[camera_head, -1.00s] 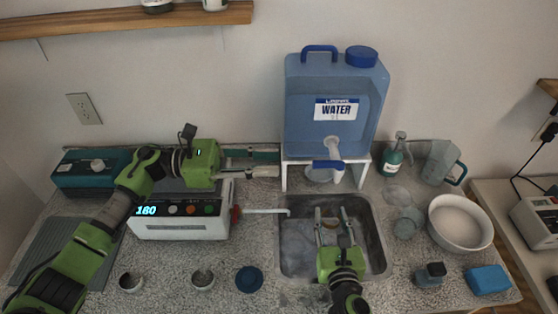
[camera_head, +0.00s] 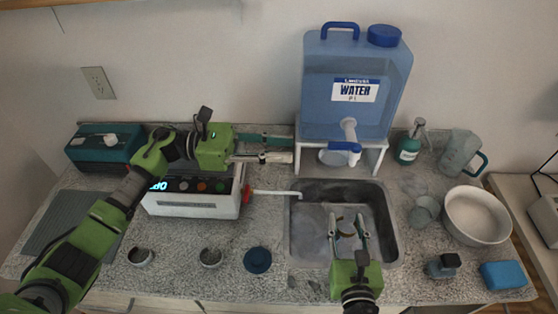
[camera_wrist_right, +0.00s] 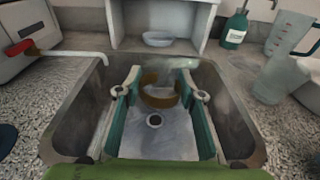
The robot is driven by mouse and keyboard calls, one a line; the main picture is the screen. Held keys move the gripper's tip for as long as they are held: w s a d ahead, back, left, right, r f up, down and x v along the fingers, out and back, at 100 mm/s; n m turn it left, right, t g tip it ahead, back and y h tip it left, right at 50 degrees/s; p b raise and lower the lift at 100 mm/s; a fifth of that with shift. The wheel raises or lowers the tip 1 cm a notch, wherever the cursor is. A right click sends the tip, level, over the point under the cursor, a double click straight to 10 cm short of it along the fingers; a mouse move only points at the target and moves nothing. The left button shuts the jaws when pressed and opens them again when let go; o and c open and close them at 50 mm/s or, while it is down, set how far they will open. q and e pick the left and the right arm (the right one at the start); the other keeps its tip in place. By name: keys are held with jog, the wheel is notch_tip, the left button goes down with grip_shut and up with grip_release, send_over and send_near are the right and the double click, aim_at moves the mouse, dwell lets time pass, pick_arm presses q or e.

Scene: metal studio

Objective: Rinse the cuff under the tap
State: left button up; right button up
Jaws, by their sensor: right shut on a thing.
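The cuff (camera_wrist_right: 160,92) is a brown, partly see-through ring between the fingertips of my right gripper (camera_wrist_right: 160,88), which is shut on it above the sink floor. The cuff is small in the head view (camera_head: 350,226). The sink (camera_head: 387,262) is a grey metal basin. A white pipe (camera_head: 275,192) with a red handle (camera_head: 246,192) reaches over its left rim. The blue water tank (camera_head: 350,105) has a white spout and a blue lever (camera_head: 345,147) behind the sink. No running water is discernible. My left gripper (camera_head: 292,148) seems open and empty, left of the tank's stand.
A white device (camera_head: 190,208) with a lit display stands left of the sink. A soap bottle (camera_head: 409,147), jug (camera_head: 460,152), white bowl (camera_head: 477,216) and blue sponge (camera_head: 503,275) crowd the right.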

aim_at(347, 235)
jog(key=s+b, duration=0.2)
jog(key=s, duration=0.2)
jog(key=shift+s+d+f+b, duration=0.1)
jog(key=shift+s+f+b, duration=0.1)
jog(key=shift+b, duration=0.1)
jog(key=shift+s+r+b, duration=0.2)
jog(key=shift+s+b, duration=0.1)
jog(key=shift+s, duration=0.3)
jog(key=shift+r, duration=0.1)
jog(key=shift+r, duration=0.1)
